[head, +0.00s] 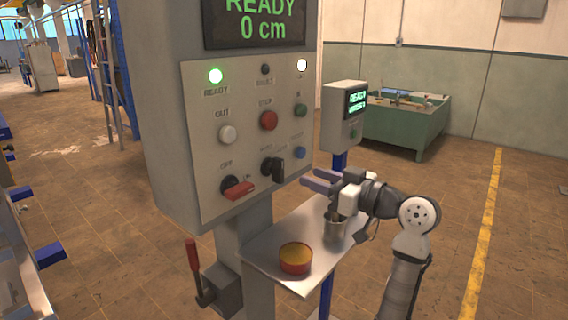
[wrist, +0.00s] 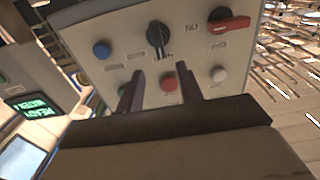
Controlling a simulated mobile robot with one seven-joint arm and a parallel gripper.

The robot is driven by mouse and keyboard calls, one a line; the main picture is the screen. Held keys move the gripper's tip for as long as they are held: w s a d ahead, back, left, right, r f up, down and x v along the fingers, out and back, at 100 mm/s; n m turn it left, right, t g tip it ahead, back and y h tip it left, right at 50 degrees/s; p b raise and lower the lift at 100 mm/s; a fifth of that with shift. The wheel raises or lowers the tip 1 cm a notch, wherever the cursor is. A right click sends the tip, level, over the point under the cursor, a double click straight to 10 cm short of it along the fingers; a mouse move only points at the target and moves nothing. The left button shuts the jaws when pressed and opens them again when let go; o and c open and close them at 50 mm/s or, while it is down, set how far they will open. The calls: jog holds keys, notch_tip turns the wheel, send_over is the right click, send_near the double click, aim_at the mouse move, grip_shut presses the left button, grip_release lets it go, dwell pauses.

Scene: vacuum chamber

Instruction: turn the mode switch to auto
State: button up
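The mode switch (head: 272,168) is a black rotary knob low on the grey control panel, right of a red-handled switch. Small labels sit above it, too blurred to read surely. In the head view its handle seems to hang down to the right; I cannot tell which mode it marks. In the wrist view, where the panel appears upside down, the black knob (wrist: 157,38) lies beyond my fingertips. My gripper (head: 310,180) is open and empty, its two fingers apart, to the right of the knob and pointing toward the panel. In the wrist view the gripper (wrist: 160,82) does not touch the knob.
The red-handled switch (head: 238,189) and several push buttons share the panel. A shelf (head: 262,262) below holds an orange-yellow bowl (head: 295,258) and a metal cup (head: 336,228). A smaller display box (head: 342,133) stands behind on a blue post. A red-handled lever (head: 194,258) is at lower left.

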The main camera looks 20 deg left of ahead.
aim_at(282, 166)
jog(key=p+x, duration=0.2)
jog(key=x, duration=0.7)
jog(key=shift+w+a+f, duration=0.1)
jog(key=shift+a, duration=0.1)
jog(key=shift+c, duration=0.5)
grip_shut()
